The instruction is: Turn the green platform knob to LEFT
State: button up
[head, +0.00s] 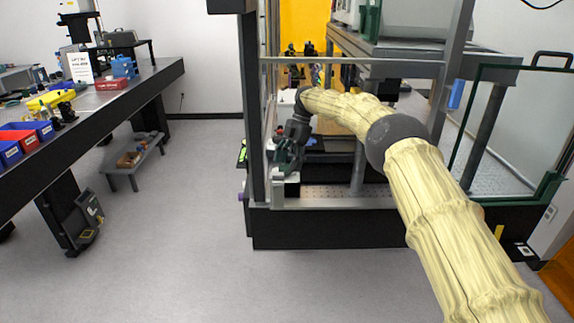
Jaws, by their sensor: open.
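My arm reaches through the open front of the framed machine (350,226). My gripper (286,166) is just inside the frame's left post, pointing down, small and dark in the picture. It is open, and I see nothing held in it. A pale block-like part (287,188) is just below it; I cannot tell whether they touch. A small bright green part (242,152) shows at the outer left side of the post, too small to identify as the green platform knob. No knob pointer or LEFT marking is readable.
Upright posts and a top rail (350,61) surround my forearm closely. A perforated plate (328,192) lies inside the machine. A green-edged clear door (512,130) stands at right. A long bench (150,84) with bins is at left. The floor (180,240) between is clear.

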jog(key=v, duration=0.6)
dwell(0.4)
